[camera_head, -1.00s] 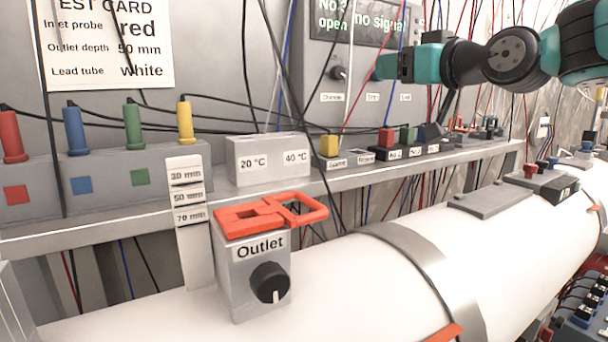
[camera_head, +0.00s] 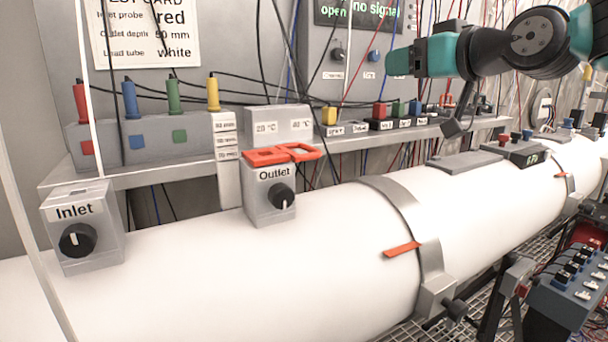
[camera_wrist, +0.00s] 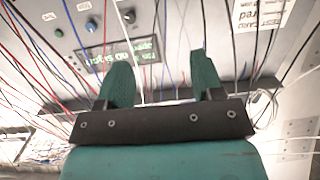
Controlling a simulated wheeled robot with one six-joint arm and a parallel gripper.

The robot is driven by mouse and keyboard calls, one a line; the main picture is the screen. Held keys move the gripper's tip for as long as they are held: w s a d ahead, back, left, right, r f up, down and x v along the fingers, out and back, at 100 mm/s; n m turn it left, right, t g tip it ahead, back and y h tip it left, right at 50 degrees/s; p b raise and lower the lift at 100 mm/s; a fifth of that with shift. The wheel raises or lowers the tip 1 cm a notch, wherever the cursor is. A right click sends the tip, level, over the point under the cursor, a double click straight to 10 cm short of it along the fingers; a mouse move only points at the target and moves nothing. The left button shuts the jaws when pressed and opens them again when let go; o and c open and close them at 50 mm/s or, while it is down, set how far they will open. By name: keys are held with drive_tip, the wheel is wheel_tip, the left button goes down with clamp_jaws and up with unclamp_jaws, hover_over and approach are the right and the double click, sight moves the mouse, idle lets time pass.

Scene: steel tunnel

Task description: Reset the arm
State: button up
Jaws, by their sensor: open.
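My gripper (camera_wrist: 161,80) shows in the wrist view with its two teal fingers apart and nothing between them. Beyond the fingers is the dark screen (camera_wrist: 118,54) with green text, upside down in that view. In the head view my arm (camera_head: 490,50) reaches in from the upper right with its teal and black end in front of the back panel, above the shelf. I cannot clearly make out the fingers there. The arm's end is apart from the white pipe (camera_head: 300,270) below.
The Inlet block (camera_head: 104,240) and the Outlet block (camera_head: 262,212), with a red clip (camera_head: 262,157) on top, stand on the pipe. The shelf (camera_head: 150,178) carries coloured plugs and small boxes. Many loose cables hang in front of the panel. A blue socket box (camera_head: 565,300) stands at lower right.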

drive_tip(key=s+a+f+g+h+p, duration=0.1)
drive_tip(key=s+a+f+g, duration=0.3)
drive_tip(key=s+f+g, duration=0.55)
drive_tip(key=s+d+f+g+h, duration=0.1)
drive_tip(key=s+f+g, duration=0.1)
drive_tip(key=s+f, duration=0.5)
drive_tip(key=s+f+g+h+p, duration=0.1)
drive_tip(key=s+f, duration=0.5)
drive_tip(key=s, duration=0.7)
drive_tip(key=shift+s+d+f+n+g+h, duration=0.4)
drive_tip(key=shift+g+h, duration=0.3)
drive_tip(key=shift+g, duration=0.15)
drive_tip(key=shift+w, duration=0.15)
